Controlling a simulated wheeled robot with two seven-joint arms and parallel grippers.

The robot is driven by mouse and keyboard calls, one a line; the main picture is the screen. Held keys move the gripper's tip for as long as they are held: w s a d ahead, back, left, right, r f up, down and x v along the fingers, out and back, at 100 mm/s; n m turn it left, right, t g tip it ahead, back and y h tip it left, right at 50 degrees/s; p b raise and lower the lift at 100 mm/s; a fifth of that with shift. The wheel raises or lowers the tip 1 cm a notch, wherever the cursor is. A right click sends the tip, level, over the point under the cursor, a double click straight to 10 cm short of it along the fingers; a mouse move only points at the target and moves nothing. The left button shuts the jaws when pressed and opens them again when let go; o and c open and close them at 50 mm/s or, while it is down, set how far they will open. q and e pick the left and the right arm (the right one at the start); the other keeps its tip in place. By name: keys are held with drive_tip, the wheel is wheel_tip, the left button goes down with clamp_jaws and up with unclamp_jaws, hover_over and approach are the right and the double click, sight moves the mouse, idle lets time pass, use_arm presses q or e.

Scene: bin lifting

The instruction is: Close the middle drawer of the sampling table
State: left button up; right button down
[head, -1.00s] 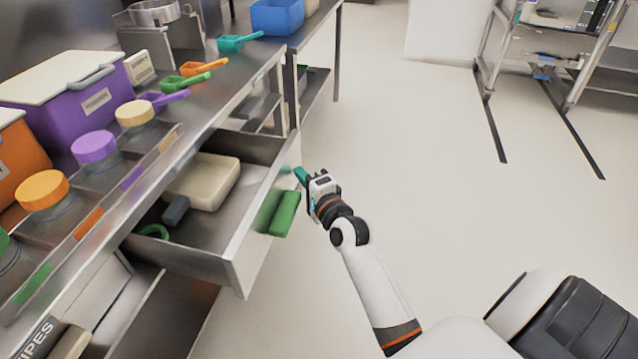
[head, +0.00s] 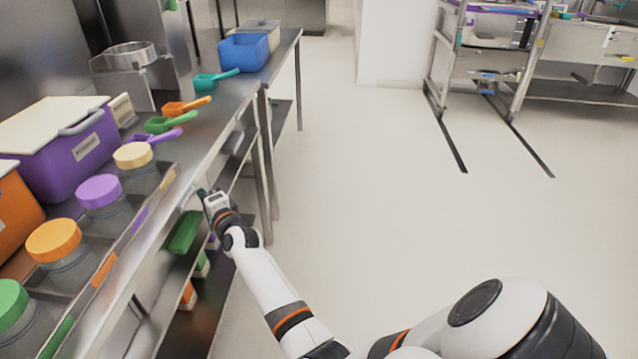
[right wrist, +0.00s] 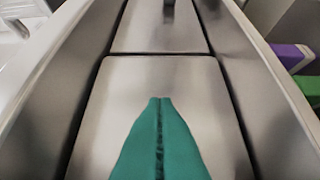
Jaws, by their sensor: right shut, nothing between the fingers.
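The middle drawer of the steel sampling table (head: 215,122) now sits in or nearly in line with the table's front. I cannot tell if a small gap remains. My left gripper is out of view.
Jars with coloured lids, including a purple lid (head: 100,191), stand along the table front. Scoops, a purple bin (head: 62,160) and a blue tub (head: 244,52) are on top. Items sit on a lower shelf. The floor to the right is clear.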

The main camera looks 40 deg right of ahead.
drive_tip(key=shift+w+a, duration=0.3)
drive_tip(key=shift+w, duration=0.1)
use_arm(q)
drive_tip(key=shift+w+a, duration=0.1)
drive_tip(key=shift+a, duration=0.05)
use_arm(e)
drive_tip(key=shift+r, duration=0.15)
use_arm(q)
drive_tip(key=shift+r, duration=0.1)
use_arm(e)
drive_tip(key=shift+w+a+r, duration=0.1)
drive_tip(key=shift+a+r, duration=0.05)
drive_tip(key=shift+a, duration=0.05)
